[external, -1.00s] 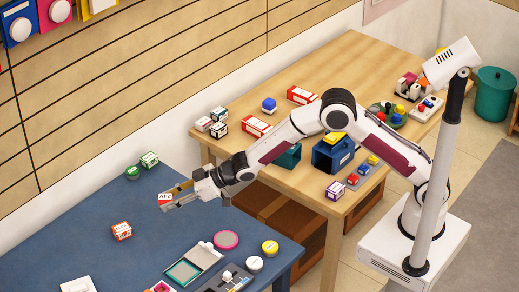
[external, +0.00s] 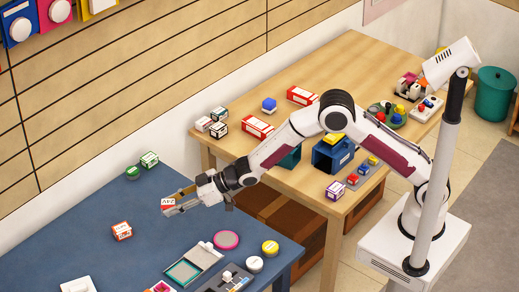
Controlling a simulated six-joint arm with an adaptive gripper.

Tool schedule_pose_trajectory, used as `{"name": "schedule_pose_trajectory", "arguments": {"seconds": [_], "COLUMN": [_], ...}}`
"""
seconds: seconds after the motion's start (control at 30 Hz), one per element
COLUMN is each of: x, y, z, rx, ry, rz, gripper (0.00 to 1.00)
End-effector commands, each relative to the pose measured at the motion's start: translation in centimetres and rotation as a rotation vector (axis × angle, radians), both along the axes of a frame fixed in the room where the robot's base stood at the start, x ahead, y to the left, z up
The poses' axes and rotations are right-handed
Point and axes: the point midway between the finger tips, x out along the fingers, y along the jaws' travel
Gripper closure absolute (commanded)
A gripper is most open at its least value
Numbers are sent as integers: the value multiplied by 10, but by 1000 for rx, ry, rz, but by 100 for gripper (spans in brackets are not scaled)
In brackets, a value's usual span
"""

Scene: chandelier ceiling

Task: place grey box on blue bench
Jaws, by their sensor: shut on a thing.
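My gripper (external: 172,205) is over the blue bench (external: 95,232), at the bench's right-hand part. It is shut on a small box (external: 168,202) with a white-and-red face and dark lettering. Only that face shows clearly between the fingers, so I cannot tell if the rest of the box is grey. The box looks to be at or just above the bench top; I cannot tell whether it touches.
On the bench, an orange-and-white box (external: 122,231) lies left of my gripper. A green-and-white box (external: 149,159) and a green round tin (external: 133,172) are behind. A pink disc (external: 226,239) and a teal-framed tray (external: 184,272) lie in front.

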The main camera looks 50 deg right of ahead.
Motion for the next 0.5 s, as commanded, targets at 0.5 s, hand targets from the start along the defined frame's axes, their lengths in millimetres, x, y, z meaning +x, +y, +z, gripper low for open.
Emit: {"name": "schedule_pose_trajectory", "arguments": {"seconds": [0.5], "x": [0], "y": [0], "z": [-48], "rx": [-1], "ry": [2], "rz": [0], "gripper": [91]}}
